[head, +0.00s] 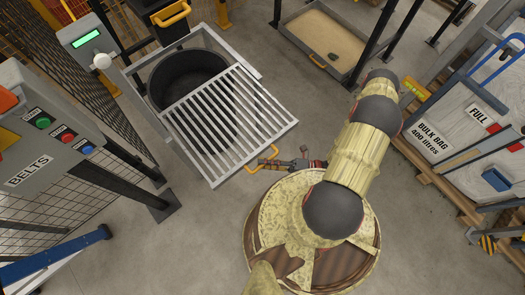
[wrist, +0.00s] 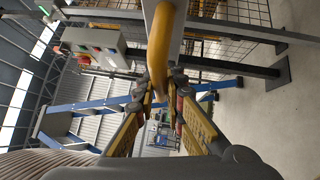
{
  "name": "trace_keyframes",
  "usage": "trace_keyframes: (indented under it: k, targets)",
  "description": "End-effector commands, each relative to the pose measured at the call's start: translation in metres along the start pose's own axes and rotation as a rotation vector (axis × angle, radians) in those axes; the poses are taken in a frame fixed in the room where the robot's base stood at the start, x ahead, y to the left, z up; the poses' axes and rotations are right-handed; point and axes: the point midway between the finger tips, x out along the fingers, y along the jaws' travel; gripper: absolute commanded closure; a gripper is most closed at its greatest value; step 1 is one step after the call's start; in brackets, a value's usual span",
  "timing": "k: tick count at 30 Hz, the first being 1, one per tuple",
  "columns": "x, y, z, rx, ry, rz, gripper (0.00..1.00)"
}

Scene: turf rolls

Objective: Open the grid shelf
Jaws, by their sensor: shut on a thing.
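The grid shelf (head: 228,119) is a pale metal grate of parallel bars in the head view. It juts from a grey frame (head: 137,86) toward my arm. A round black tub (head: 168,75) shows beside and partly under the bars, much of it uncovered. A yellow handle (head: 254,167) sits on the shelf's near edge. My gripper (head: 268,165) is at this handle, seen small from above. In the wrist view the handle (wrist: 161,45) is a thick yellow bar running between the fingers of my gripper (wrist: 161,106), which is shut on it.
A control box labelled BELTS (head: 45,125) and mesh fencing (head: 55,210) stand at left. A sand tray (head: 322,40) lies at the back. A bulk bag (head: 445,120) on a pallet stands at right. Bare floor (head: 205,235) is open in front of the shelf.

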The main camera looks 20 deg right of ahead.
Motion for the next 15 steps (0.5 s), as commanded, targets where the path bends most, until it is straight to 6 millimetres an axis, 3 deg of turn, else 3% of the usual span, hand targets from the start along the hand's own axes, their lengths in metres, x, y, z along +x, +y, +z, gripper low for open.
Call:
trace_keyframes:
  k: [8,9,15]
  targets:
    - [-0.0004,-0.0007,0.0002,0.000,0.001,-0.002,1.00]
    - [-0.0004,-0.0007,0.0002,0.000,0.001,-0.002,0.89]
    - [-0.0003,-0.0005,0.0004,-0.001,0.001,-0.001,0.77]
